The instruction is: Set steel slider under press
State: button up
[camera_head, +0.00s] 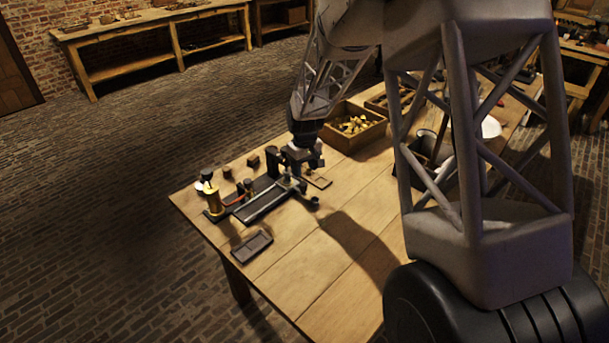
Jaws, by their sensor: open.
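A dark apparatus with long flat rails (262,203) lies near the table's left corner. A brass cylinder with a black knob (212,198) stands upright at its left end and may be part of the press. A grey metal bar with a round dark end (303,193) is at the right end of the rails. I cannot tell which piece is the steel slider. My gripper (303,166) points down just above the right end of the apparatus. It is open, but its fingertips are small and dark, and contact with anything is unclear.
A wooden box of brass pieces (355,128) stands behind my gripper. Small dark blocks (253,161) stand behind the rails. The table (310,275) is clear in front.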

jog(key=shift+r, duration=0.75)
jog(key=shift+r, duration=0.1)
jog(key=shift+s+d+r, duration=0.15)
jog(key=shift+s+r, duration=0.05)
jog(key=s+d+r+m+t, duration=0.1)
jog(key=s+d+r+m, duration=0.1)
jog(key=s+d+r, duration=0.5)
jog(key=s+d+r+m, duration=0.1)
jog(key=s+d+r, duration=0.1)
jog(key=s+r, duration=0.8)
jog(key=s+d+r+m, duration=0.1)
jog(key=s+d+m, duration=0.1)
jog(key=s, duration=1.1)
jog(key=s+d+r+m+t, duration=0.1)
jog(key=s+d, duration=0.3)
jog(key=s, duration=1)
jog(key=shift+s+d+r+m+t, duration=0.3)
jog(key=shift+d+r+m, duration=0.15)
jog(key=shift+r, duration=0.2)
